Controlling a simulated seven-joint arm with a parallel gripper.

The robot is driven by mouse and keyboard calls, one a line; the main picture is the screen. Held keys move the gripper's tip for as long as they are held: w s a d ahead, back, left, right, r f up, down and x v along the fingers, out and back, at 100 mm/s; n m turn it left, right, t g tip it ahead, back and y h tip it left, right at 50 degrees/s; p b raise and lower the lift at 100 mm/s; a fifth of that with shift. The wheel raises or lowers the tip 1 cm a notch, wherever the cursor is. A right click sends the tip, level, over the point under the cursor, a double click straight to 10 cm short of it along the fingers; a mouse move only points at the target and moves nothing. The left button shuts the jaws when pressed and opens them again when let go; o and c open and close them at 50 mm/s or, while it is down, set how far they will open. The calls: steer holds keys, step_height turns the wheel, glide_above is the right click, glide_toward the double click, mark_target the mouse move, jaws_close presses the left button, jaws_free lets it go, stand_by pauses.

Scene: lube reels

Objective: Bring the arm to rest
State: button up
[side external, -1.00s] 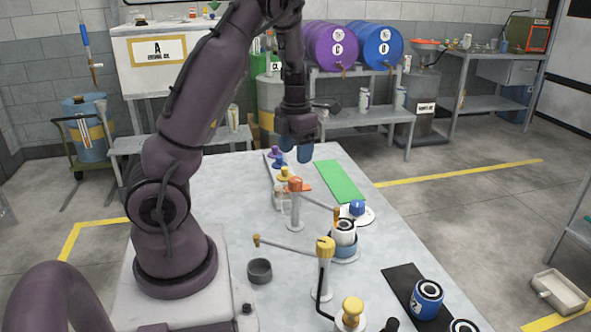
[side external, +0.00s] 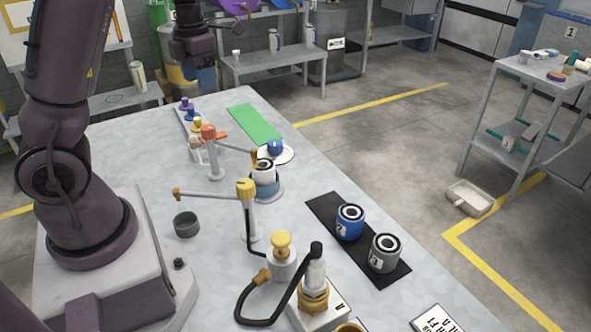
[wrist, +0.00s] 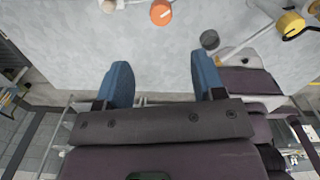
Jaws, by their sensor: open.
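In the side view my wrist (side external: 195,45) hangs at the top, above the far end of the work table (side external: 130,135). Nothing touches the gripper.
The table holds a green mat (side external: 254,125), an orange-topped post (side external: 212,150), a yellow-topped post (side external: 246,205), a dark cup (side external: 187,225) and a hose pump (side external: 315,290). A blue reel (side external: 349,224) and a grey reel (side external: 384,255) stand on a black mat (side external: 325,207).

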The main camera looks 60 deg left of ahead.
steer(key=d+r+m+h, duration=0.1)
steer(key=d+m, duration=1.2)
steer(key=m, duration=0.9)
steer(key=s+d+r+m+t, duration=0.2)
steer(key=s+d+r+m, duration=0.1)
steer(key=d+m, duration=0.3)
steer(key=s+d+r+m+t+y, duration=0.1)
steer(key=s+d+r+m+t, duration=0.2)
steer(key=d+r+m, duration=0.3)
steer(key=d+m, duration=0.1)
steer(key=m, duration=0.3)
steer(key=shift+d+m+t, duration=0.3)
steer(key=shift+o, duration=0.4)
steer(key=shift+r, duration=0.1)
